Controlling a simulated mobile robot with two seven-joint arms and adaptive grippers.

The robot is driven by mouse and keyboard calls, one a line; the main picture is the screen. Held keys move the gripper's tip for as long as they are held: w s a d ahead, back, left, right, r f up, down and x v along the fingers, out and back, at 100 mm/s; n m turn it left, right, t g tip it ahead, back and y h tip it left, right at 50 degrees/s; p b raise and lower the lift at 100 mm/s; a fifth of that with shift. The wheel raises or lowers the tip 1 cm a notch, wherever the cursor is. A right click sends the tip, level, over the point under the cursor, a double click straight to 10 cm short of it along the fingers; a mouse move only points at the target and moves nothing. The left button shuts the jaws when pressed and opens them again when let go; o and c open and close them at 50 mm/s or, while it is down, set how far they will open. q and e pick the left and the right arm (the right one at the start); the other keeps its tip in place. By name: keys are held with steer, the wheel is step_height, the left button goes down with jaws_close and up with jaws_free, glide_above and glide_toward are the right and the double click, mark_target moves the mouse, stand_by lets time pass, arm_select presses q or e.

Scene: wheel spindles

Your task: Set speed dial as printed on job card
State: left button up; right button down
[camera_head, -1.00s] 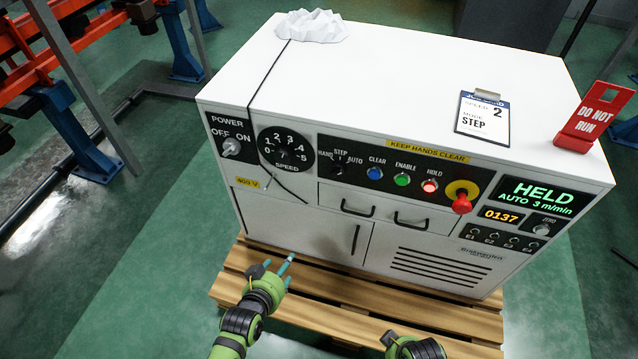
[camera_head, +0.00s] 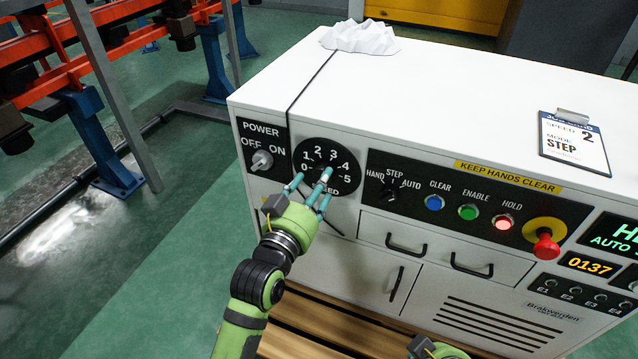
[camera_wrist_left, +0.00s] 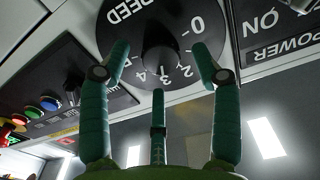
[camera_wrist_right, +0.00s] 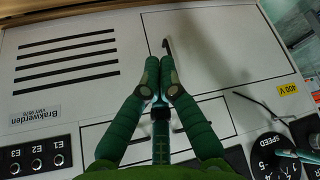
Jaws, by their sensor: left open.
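The speed dial (camera_head: 336,153) is a black disc numbered 0 to 5 on the front panel, beside the power switch. Its black knob (camera_wrist_left: 160,48) shows in the left wrist view; I cannot tell its exact setting. My left gripper (camera_head: 312,181) is open at the dial, partly covering it. In the left wrist view its fingertips (camera_wrist_left: 162,46) stand either side of the knob, apart from it as far as I can tell. The job card (camera_head: 573,140) on the cabinet top reads SPEED 2, MODE STEP. My right gripper (camera_wrist_right: 160,62) is shut and empty before the cabinet front.
The power switch (camera_head: 261,160) is left of the dial. The mode switch (camera_head: 389,193), lit buttons and red emergency knob (camera_head: 545,248) are to the right. A black cord (camera_head: 308,88) hangs from a crumpled white item (camera_head: 360,38) past the dial. Drawer handles stick out below.

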arm_select(q)
steer(key=shift+x, duration=1.1)
arm_select(e)
steer(key=shift+w+a+r+t, duration=0.2)
steer(key=shift+w+r+t, duration=0.15)
steer(key=shift+w, duration=0.2)
steer(key=shift+w+a+r+t, duration=0.2)
steer(key=shift+w+t, duration=0.1)
steer(key=shift+w, duration=0.2)
steer(key=shift+w+a+r+t, duration=0.2)
steer(key=shift+w+r+t, duration=0.15)
steer(key=shift+w, duration=0.2)
arm_select(q)
steer(key=c, duration=1.2)
steer(key=shift+o, duration=0.2)
